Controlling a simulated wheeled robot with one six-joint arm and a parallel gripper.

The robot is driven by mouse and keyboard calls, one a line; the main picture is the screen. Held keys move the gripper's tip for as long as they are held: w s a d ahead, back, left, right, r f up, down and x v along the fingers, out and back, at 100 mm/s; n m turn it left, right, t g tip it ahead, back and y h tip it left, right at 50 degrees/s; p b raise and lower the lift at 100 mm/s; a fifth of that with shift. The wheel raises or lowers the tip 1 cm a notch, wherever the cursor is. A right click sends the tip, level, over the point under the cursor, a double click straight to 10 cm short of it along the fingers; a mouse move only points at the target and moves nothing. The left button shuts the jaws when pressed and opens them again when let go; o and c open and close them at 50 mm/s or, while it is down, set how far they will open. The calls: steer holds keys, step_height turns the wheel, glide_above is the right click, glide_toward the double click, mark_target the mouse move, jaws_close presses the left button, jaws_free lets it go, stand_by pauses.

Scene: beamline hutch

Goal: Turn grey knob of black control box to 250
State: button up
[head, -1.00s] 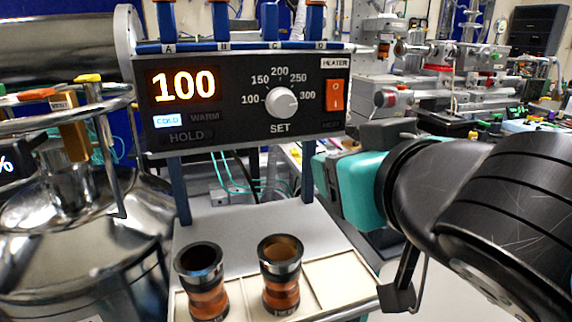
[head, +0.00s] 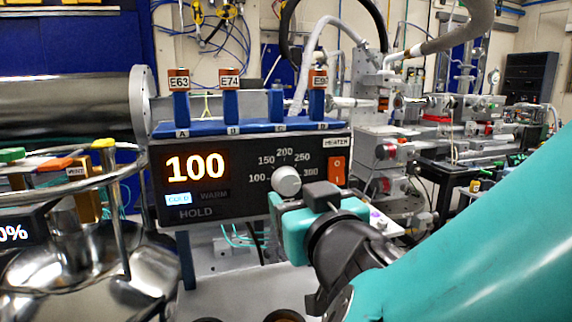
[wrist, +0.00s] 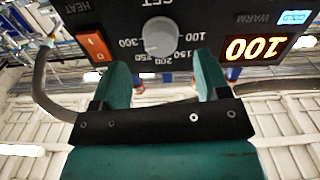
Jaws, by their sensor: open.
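The black control box (head: 240,200) faces me, its display reading 100 and a blue COLD label lit. Its round grey knob (head: 287,180) sits inside a printed scale from 100 to 300. I cannot make out where the knob points. My gripper (head: 290,203) is just below and in front of the knob and covers the lower part of the panel. In the wrist view, which shows the panel upside down, my gripper (wrist: 162,77) is open with two teal fingers spread apart. The knob (wrist: 160,37) lies ahead of the gap between them, with no visible contact.
An orange-red heater switch (head: 337,170) is right of the knob. Labelled blue holders (head: 230,107) stand on top of the box. A shiny metal vessel with a ring rail (head: 75,180) is at the left. Beamline equipment (head: 400,150) stands behind at the right.

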mark_target(291, 187)
steer(key=p+x, duration=0.1)
steer(key=x, duration=0.3)
steer(key=shift+w+r+p, duration=0.1)
steer(key=shift+w+p, duration=0.25)
steer(key=shift+p, duration=0.05)
steer(key=shift+w+a, duration=0.25)
steer(key=shift+w, duration=0.35)
steer(key=c, duration=0.9)
steer(key=shift+c, duration=0.2)
steer(key=shift+f+n, duration=0.2)
steer(key=shift+n, duration=0.2)
steer(key=n, duration=0.2)
steer(key=shift+n, duration=0.4)
steer(key=shift+d+r+n, duration=0.1)
steer(key=shift+n, duration=1.9)
